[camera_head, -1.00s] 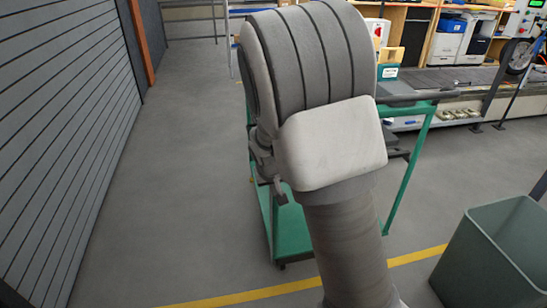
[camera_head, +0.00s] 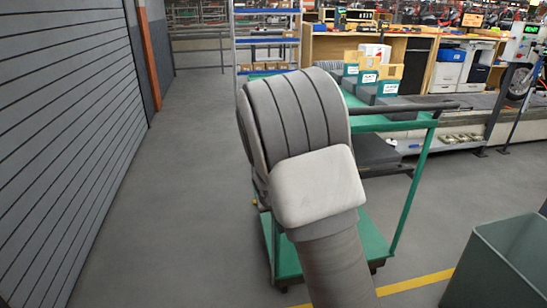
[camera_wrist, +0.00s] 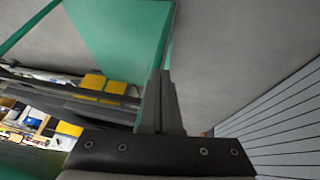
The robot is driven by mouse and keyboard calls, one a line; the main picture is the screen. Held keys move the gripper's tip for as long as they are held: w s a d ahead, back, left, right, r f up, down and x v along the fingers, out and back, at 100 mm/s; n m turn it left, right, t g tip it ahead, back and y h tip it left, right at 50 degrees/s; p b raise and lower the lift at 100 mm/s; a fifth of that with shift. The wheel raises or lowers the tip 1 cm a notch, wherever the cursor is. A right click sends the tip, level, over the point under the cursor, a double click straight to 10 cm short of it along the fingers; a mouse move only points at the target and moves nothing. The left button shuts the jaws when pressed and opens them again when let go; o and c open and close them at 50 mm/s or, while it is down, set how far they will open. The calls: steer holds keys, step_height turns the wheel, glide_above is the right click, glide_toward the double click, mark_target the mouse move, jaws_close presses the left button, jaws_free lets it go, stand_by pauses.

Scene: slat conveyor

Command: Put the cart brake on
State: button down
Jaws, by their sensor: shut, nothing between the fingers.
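The green cart (camera_head: 437,123) stands in front of me, largely hidden behind my arm in the head view. Its dark handle bar (camera_head: 405,107) runs along the near top edge. Its green lower deck (camera_head: 375,238) shows right of my forearm. In the wrist view, a green panel of the cart (camera_wrist: 120,40) lies beyond the fingers. My gripper (camera_wrist: 160,80) is shut and empty, beside the panel's edge; I cannot tell if it touches. The gripper is hidden in the head view. I cannot make out the brake in either view.
A grey slatted wall (camera_head: 65,130) runs along the left, with clear floor (camera_head: 185,150) between it and the cart. A grey-green bin (camera_head: 500,265) stands at the near right. The conveyor (camera_head: 460,125) and shelves are behind the cart. A yellow line crosses the floor.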

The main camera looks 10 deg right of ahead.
steer(key=shift+w+f, duration=0.25)
steer(key=shift+f, duration=0.35)
steer(key=shift+r, duration=0.15)
